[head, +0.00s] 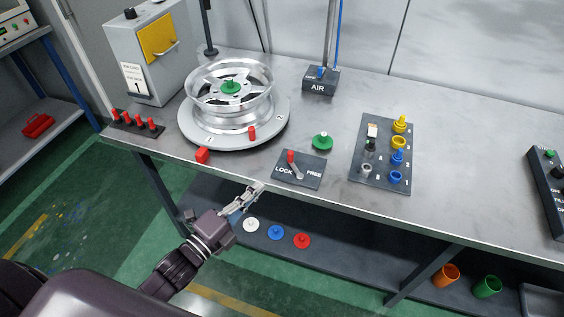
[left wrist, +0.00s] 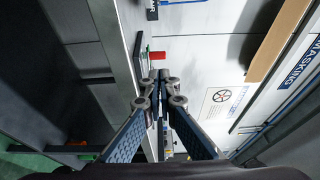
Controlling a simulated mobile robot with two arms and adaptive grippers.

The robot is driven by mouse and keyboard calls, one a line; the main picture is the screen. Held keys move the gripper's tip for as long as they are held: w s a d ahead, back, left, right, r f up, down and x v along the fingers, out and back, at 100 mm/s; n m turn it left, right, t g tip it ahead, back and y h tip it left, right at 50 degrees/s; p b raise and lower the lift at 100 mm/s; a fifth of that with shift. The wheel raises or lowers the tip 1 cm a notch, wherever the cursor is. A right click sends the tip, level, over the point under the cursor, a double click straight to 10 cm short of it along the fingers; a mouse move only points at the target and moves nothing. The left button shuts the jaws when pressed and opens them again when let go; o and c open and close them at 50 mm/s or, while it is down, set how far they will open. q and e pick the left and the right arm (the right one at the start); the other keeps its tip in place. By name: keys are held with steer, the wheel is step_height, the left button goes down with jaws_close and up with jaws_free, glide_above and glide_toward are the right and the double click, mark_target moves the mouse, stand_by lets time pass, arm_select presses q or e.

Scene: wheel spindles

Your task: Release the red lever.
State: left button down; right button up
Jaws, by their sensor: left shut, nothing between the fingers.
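The red lever (head: 291,158) is mounted on a dark plate (head: 313,181) at the table's front edge. The plate reads LOCK on the left and FREE on the right. The lever's red grip points up and slightly left from its pivot, on the LOCK side. My left gripper (head: 258,188) is in front of the table edge, left of the plate and apart from the lever. Its fingers are shut and empty, and they also meet in the left wrist view (left wrist: 159,76). My right gripper is in neither view.
A silver wheel (head: 210,108) with a green hub piece sits on a round grey base (head: 190,128). A green knob (head: 322,142) stands behind the plate. A dark board (head: 370,180) holds yellow and blue parts.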

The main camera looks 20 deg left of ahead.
arm_select(q)
steer(key=p, duration=0.2)
glide_toward(291, 158)
steer(key=x, duration=0.5)
steer(key=shift+w+a+r, duration=0.15)
steer(key=shift+w+a, duration=0.1)
steer(key=shift+a, duration=0.05)
steer(key=shift+x, duration=0.75)
steer(key=shift+w+m+g+h, duration=0.2)
steer(key=shift+m+g+h, duration=0.15)
steer(key=shift+h, duration=0.25)
steer(key=shift+w+m+g+h+b, duration=0.25)
steer(key=shift+m+h+b, duration=0.15)
steer(key=shift+h, duration=0.2)
steer(key=shift+b+x, duration=0.65)
steer(key=shift+x, duration=0.35)
steer(key=shift+w+d+b, duration=0.3)
steer(key=shift+w+d, duration=0.15)
steer(key=shift+d, duration=0.1)
steer(key=shift+w+d, duration=0.1)
